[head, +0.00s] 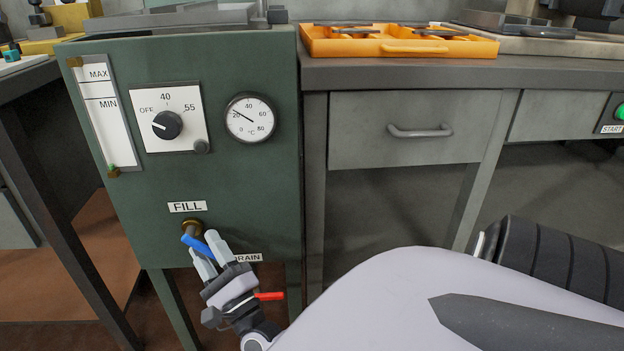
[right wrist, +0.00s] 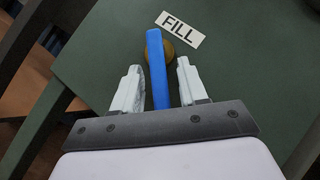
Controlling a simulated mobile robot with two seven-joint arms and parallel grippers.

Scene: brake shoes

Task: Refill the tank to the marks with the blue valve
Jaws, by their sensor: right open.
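The green tank (head: 235,180) has a sight gauge (head: 105,120) marked MAX and MIN at its upper left. The gauge strip looks white, with a small green spot near its bottom; I cannot tell a liquid level. The blue valve (head: 194,243) is under the FILL label (head: 187,207), on a brass fitting. My right gripper (head: 206,249) is open at the blue valve. In the right wrist view the blue handle (right wrist: 155,60) runs between the two spread fingers, with a gap on each side. My left gripper is not in view.
A red handle (head: 270,296) sits low by the partly hidden DRAIN label (head: 248,258). The tank front has a dial knob (head: 167,125) pointing toward OFF and a temperature gauge (head: 250,119). An orange tray (head: 400,50) lies on the workbench (head: 345,74) to the right.

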